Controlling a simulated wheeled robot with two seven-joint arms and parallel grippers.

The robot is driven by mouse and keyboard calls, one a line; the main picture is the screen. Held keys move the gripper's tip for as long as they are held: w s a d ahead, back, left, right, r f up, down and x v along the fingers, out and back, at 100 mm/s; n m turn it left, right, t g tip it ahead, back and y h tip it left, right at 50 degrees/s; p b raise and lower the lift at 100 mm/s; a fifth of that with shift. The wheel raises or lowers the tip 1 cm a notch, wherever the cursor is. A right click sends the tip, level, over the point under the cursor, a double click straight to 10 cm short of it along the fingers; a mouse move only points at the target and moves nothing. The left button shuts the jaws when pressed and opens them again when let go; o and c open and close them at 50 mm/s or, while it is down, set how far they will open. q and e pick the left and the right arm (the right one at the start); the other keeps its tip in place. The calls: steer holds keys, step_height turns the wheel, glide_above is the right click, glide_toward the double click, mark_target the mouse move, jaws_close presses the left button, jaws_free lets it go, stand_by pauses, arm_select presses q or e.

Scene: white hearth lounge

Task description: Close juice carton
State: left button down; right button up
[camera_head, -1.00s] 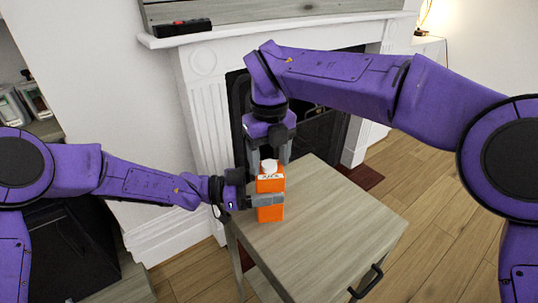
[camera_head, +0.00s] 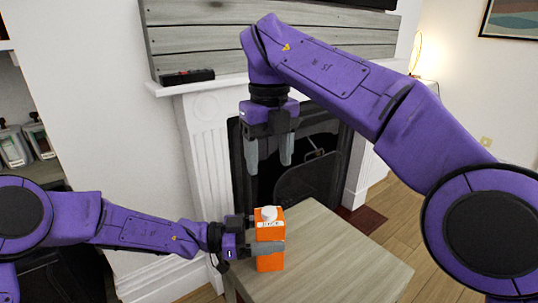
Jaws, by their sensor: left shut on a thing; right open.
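A white cap (camera_head: 268,213) sits on top of the carton. My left gripper (camera_head: 268,247) is shut on the carton from the left, with a finger across its front. My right gripper (camera_head: 269,158) points down, open and empty, above the carton and clear of the cap. I cannot tell whether the cap is fully tightened.
A white fireplace with a dark firebox (camera_head: 305,185) stands behind the table. A dark box-shaped object (camera_head: 187,77) lies on the mantel. The table top to the right of the carton is bare. A shelf with small devices (camera_head: 25,145) is at the left.

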arm_select(q)
jaws_free()
steer(key=s+a, duration=0.1)
steer(key=a, duration=0.9)
steer(key=shift+a, duration=0.25)
